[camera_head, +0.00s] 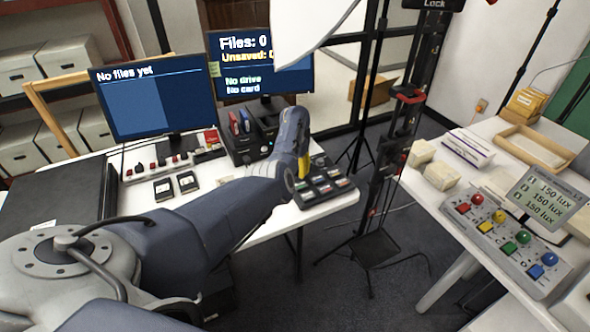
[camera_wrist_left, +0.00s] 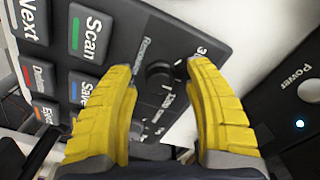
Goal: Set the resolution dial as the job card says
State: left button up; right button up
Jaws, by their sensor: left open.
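The resolution dial (camera_wrist_left: 159,77) is a dark round knob on the black control pad (camera_wrist_left: 62,62) in the left wrist view. Small lettering beside it is blurred, so I cannot read its setting. My left gripper (camera_wrist_left: 160,72) is open, with one yellow fingertip on each side of the dial; I cannot tell whether they touch it. In the head view the left gripper (camera_head: 318,160) is over the pad's far left part, and the dial is hidden. The pad's keys (camera_head: 325,187) show there. I cannot make out a job card. My right gripper is not in view.
A dark unit with a Power button (camera_wrist_left: 308,90) stands close to the right finger. Two monitors, left (camera_head: 155,95) and right (camera_head: 262,75), stand behind; the right reads "Files: 0", "No drive", "No card". A tall stand (camera_head: 390,150) and a lamp panel with coloured knobs (camera_head: 505,240) are rightward.

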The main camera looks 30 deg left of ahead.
pick_arm(q)
jog(key=shift+r, duration=0.1)
notch_tip(320, 180, up, 12)
dwell(0.7)
dwell(0.3)
